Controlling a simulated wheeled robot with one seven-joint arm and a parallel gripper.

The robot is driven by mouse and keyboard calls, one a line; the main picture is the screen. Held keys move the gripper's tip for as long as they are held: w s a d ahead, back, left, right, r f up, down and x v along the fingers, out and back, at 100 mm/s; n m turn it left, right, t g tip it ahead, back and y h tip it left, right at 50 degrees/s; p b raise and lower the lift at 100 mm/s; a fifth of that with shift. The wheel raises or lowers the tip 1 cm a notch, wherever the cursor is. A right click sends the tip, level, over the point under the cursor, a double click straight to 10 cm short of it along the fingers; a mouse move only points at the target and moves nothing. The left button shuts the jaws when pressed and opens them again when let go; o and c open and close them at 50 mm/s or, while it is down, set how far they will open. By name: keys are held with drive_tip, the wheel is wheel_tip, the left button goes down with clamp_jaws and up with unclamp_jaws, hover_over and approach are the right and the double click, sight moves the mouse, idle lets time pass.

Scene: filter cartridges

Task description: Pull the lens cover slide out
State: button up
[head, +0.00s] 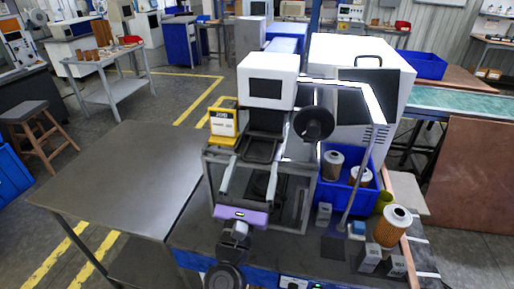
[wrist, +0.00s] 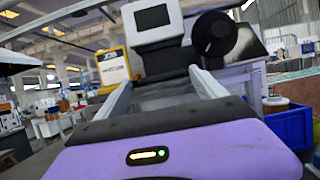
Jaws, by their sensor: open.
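A bench device has a white housing (head: 267,80) with a dark screen, above an open metal frame (head: 303,205). A black round part (head: 313,123) sits on its right side. The housing (wrist: 152,22) and round part (wrist: 214,34) also show in the wrist view. I cannot pick out the lens cover slide for certain; my gripper and the frame hide part of the device. My gripper (head: 256,158), with a purple body, reaches toward the device from the front. Its two grey fingers are apart in the wrist view (wrist: 160,76), with nothing seen held between them.
A yellow holder with a white card (head: 223,123) stands left of the housing. A blue bin (head: 345,198) holding filter cartridges stands at right. Another cartridge (head: 392,226) and small grey blocks (head: 369,258) are near the right edge. The grey table (head: 125,180) at left is bare.

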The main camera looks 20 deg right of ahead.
sight(257, 157)
drive_tip(key=shift+p+x, duration=0.6)
drive_tip(key=shift+x, duration=2.1)
clamp_jaws()
drive_tip(key=s+a+b, duration=0.4)
drive_tip(key=s+a, duration=0.8)
drive_tip(key=s, duration=0.5)
drive_tip(key=shift+s+a, duration=0.2)
drive_tip(key=shift+a, duration=0.15)
unclamp_jaws()
